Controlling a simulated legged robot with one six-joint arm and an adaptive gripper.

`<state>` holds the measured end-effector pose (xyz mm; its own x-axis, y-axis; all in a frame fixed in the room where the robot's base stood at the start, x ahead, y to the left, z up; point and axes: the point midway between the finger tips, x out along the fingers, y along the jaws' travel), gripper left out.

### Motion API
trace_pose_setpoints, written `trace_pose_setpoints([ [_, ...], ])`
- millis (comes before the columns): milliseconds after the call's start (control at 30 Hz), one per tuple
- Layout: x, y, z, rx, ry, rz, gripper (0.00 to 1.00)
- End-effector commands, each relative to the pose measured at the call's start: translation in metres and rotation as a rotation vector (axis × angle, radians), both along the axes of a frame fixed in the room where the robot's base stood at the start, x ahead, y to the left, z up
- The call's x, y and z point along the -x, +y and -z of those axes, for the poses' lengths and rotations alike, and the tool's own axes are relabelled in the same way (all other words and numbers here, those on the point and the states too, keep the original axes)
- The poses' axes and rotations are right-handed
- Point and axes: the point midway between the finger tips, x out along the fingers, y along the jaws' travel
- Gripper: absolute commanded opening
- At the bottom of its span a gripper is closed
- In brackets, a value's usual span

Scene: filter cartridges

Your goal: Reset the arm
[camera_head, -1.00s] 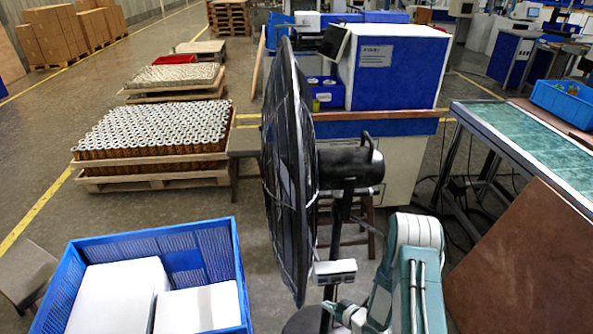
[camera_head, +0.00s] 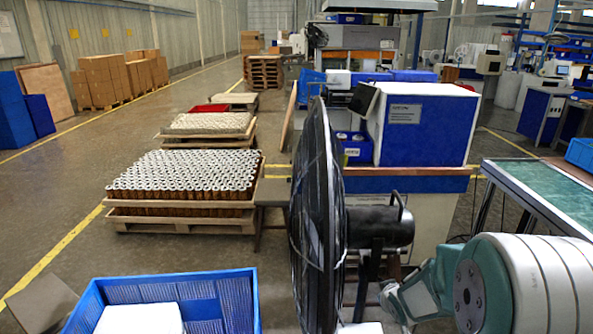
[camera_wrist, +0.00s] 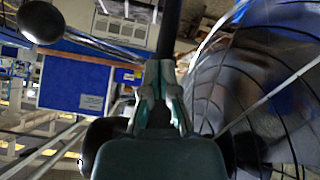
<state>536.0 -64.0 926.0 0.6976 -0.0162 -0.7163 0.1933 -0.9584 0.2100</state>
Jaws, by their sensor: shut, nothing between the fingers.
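My gripper (camera_wrist: 160,72) points up the middle of the wrist view. Its teal-grey fingers are together and nothing shows between them. Part of my white and teal arm fills the lower right of the head view; the fingertips cannot be made out there. A large black fan (camera_head: 318,215) stands just left of the arm in the head view. Its blurred cage (camera_wrist: 265,85) fills the right of the wrist view, beside the gripper. I cannot tell whether they touch.
A blue crate (camera_head: 240,290) with a white box (camera_head: 140,318) is at lower left. A pallet (camera_head: 180,222) of filter cartridges (camera_head: 185,172) stands behind it. A blue-and-white machine (camera_head: 425,125) is behind the fan, a green-topped table (camera_head: 545,190) at right.

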Motion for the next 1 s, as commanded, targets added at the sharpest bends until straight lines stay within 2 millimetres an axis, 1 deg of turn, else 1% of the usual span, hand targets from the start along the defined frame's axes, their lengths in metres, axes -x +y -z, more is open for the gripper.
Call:
trace_pose_setpoints([
  [33,0.007,0.001,-0.019,0.009,0.0,0.02,0.0],
  [200,0.04,0.003,-0.067,0.019,0.034,0.094,0.0],
  [367,0.079,0.009,-0.105,0.009,0.07,0.153,0.0],
  [500,0.117,0.017,-0.132,-0.015,0.104,0.194,0.0],
  [667,0.165,0.029,-0.155,-0.055,0.148,0.226,0.0],
  [800,0.21,0.041,-0.169,-0.1,0.19,0.238,0.0],
  [900,0.24,0.051,-0.176,-0.134,0.222,0.237,0.0],
  [1000,0.265,0.058,-0.179,-0.161,0.25,0.232,0.0],
])
